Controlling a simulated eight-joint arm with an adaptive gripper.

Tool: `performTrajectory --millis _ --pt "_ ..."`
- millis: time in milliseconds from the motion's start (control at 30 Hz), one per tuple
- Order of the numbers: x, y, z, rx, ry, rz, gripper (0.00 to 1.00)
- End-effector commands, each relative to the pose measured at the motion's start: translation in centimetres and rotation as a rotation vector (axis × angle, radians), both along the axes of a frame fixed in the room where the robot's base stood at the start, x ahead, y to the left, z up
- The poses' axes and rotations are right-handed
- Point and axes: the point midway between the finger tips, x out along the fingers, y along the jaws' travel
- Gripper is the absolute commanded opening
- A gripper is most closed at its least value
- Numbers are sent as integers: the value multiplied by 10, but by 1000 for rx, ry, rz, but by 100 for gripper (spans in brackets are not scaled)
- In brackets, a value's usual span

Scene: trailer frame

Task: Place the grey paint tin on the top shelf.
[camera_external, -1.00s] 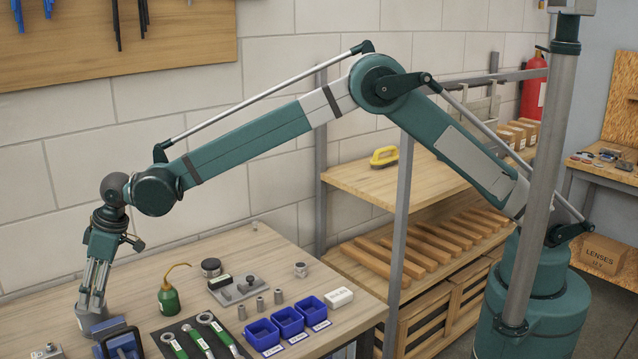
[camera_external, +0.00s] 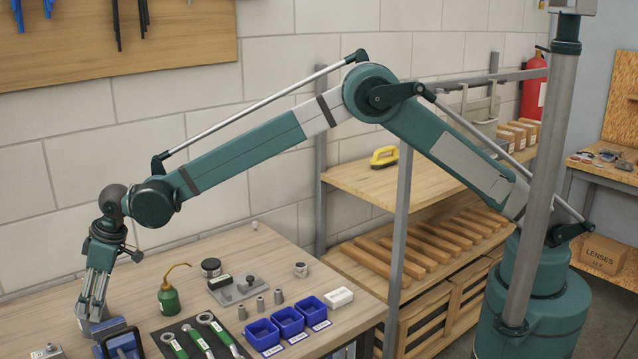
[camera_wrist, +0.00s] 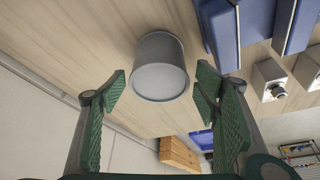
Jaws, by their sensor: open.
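The grey paint tin (camera_wrist: 159,70) stands on the workbench between my spread fingers in the wrist view, with a gap on each side. In the external view the tin (camera_external: 84,326) is at the lower left, partly hidden by my fingers. My gripper (camera_wrist: 161,88) is open and empty; in the external view my gripper (camera_external: 91,308) points down over the tin. The top shelf (camera_external: 352,186) is the upper wooden board of the rack, right of the bench.
A grey rack post (camera_external: 401,215) stands in front. A blue vise (camera_external: 118,342) is close right of the tin. A green oil can (camera_external: 168,301) and blue bins (camera_external: 287,321) stand farther right.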

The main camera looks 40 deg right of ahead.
Motion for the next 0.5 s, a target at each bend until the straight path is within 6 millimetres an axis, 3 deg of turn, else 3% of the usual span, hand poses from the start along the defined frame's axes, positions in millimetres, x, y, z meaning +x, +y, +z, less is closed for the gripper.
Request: performTrajectory --millis 500 --pt "2 4 -10 0 0 0 61"
